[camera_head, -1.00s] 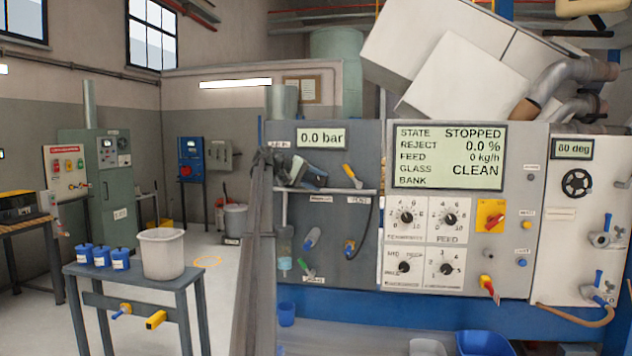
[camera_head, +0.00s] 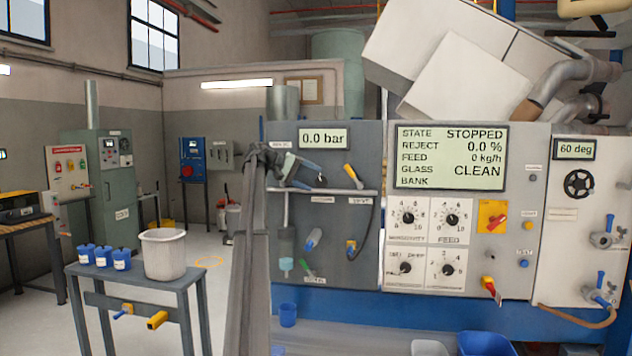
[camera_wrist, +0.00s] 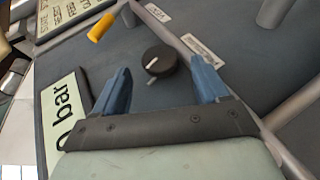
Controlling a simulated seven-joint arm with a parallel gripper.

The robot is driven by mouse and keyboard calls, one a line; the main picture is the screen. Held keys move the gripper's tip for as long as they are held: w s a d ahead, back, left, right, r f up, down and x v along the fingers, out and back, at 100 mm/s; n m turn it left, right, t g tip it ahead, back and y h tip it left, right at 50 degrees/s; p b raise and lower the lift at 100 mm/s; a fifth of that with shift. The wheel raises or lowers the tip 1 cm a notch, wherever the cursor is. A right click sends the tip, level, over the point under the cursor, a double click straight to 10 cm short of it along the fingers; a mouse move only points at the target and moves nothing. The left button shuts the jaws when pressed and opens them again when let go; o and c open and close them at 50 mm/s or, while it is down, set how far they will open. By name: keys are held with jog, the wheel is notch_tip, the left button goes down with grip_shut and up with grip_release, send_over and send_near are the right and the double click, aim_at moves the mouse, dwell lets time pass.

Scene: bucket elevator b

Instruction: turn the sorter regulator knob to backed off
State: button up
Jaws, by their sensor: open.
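The regulator knob (camera_wrist: 159,61) is a round black knob with a white pointer mark, on the dark grey panel. It also shows in the head view (camera_head: 321,181), below the "0.0 bar" display (camera_head: 322,139). My gripper (camera_wrist: 158,73) is open, its two blue fingers apart with the knob between their tips as seen from the wrist. I cannot tell whether either finger touches it. In the head view my gripper (camera_head: 298,172) is at the panel, just left of the knob. The knob's own label is not readable.
A yellow-handled valve (camera_head: 352,175) is right of the knob, and shows yellow in the wrist view (camera_wrist: 101,27). A grey pipe (camera_head: 335,191) runs below. The control panel with several dials (camera_head: 428,240) is to the right. A table with a bucket (camera_head: 163,255) stands left.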

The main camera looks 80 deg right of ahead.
jog(key=v, duration=1)
jog(key=shift+r, duration=0.15)
